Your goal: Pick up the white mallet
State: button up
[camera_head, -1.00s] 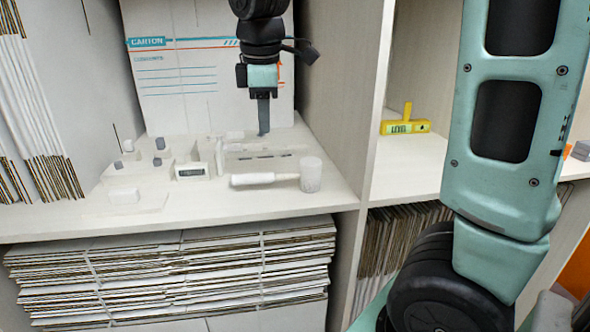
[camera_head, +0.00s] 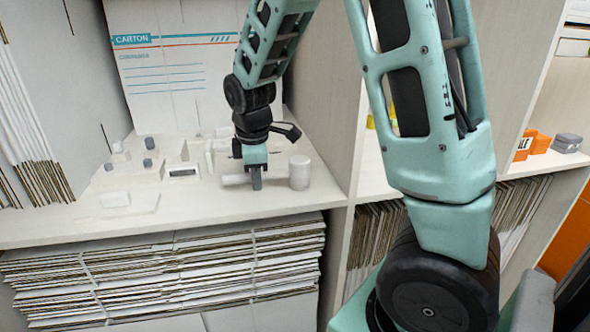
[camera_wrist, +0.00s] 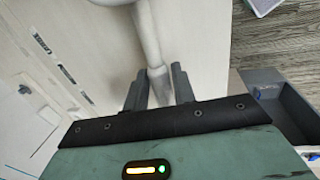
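The white mallet lies on its side on the middle shelf, its thick handle (camera_head: 234,180) at the left and its upright-looking cylindrical head (camera_head: 299,172) at the right. My gripper (camera_head: 257,184) points down over the mallet between the handle's end and the head. In the wrist view the pale handle (camera_wrist: 146,35) runs down from the top edge, and its narrower part (camera_wrist: 159,82) lies between the two dark fingers of my gripper (camera_wrist: 160,75). The fingers stand apart on either side of it, with little room; firm contact is not visible.
A white carton (camera_head: 165,70) stands at the back of the shelf. A small display device (camera_head: 183,172) and several small white and grey items lie left of the mallet. A divider panel (camera_head: 325,110) rises to the right. Flat cardboard (camera_head: 170,270) is stacked below.

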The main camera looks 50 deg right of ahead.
jog(key=shift+d+f, duration=0.1)
jog(key=shift+f, duration=0.4)
grip_shut()
jog(key=shift+w, duration=0.1)
jog(key=shift+r, duration=0.15)
notch_tip(320, 180, up, 10)
jog(key=shift+f+b, duration=0.1)
jog(key=shift+b, duration=0.75)
jog(key=shift+c, duration=2)
grip_release()
grip_shut()
